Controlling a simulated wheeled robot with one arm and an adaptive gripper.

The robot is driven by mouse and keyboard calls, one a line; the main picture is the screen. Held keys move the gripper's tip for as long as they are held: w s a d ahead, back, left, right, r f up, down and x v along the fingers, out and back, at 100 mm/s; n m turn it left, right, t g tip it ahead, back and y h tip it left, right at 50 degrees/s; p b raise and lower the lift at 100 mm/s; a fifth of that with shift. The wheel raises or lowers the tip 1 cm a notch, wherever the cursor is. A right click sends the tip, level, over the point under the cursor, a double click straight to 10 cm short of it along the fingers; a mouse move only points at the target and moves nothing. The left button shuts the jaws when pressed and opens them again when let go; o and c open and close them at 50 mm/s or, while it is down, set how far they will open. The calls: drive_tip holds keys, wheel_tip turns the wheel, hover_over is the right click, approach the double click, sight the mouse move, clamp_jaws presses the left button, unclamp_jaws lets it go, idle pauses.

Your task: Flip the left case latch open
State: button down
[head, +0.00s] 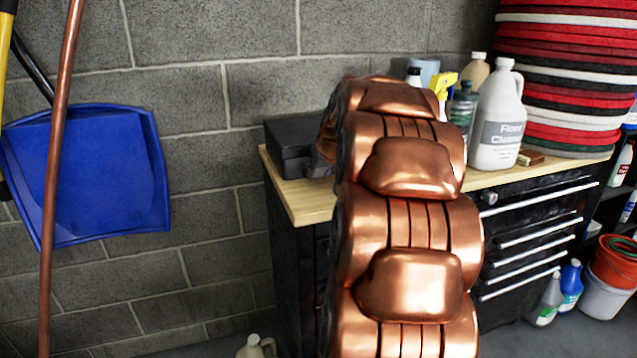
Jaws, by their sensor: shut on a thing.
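A black case (289,146) stands on the left end of the wooden worktop in the head view. Its left part and part of its lid show; my copper arm covers its right side. No latch can be made out on the visible part. My arm rises through the middle of the picture and reaches over the worktop beside the case. My gripper's fingers are hidden behind the arm, so what they touch cannot be seen.
The worktop (305,205) tops a black drawer cabinet (530,236). A white cleaner jug (497,120), a yellow-topped spray bottle (443,86) and a stack of red, black and white pads (560,75) stand to the right. A blue dustpan (90,172) hangs at left.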

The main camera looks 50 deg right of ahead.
drive_tip(key=f+t+b, duration=0.1)
drive_tip(key=b, duration=0.1)
drive_tip(key=t+h+b, duration=0.1)
drive_tip(key=b, duration=0.1)
drive_tip(key=shift+s+a+f, duration=0.15)
drive_tip(key=shift+a+f, duration=0.15)
drive_tip(key=shift+f, duration=0.1)
drive_tip(key=shift+t+h+b, duration=0.3)
drive_tip(key=shift+t+b, duration=0.3)
drive_tip(key=shift+b, duration=0.7)
drive_tip(key=shift+r, duration=0.1)
drive_tip(key=c, duration=1)
unclamp_jaws()
drive_tip(key=shift+c, duration=0.2)
drive_tip(key=shift+r, duration=0.1)
drive_tip(key=shift+s+r+h, duration=0.1)
drive_tip(key=shift+s+h, duration=0.05)
drive_tip(key=shift+h, duration=0.15)
drive_tip(key=shift+s+r, duration=0.15)
drive_tip(key=shift+s, duration=0.05)
drive_tip(key=v, duration=1.1)
drive_tip(key=shift+s+a, duration=0.1)
drive_tip(key=shift+s, duration=0.1)
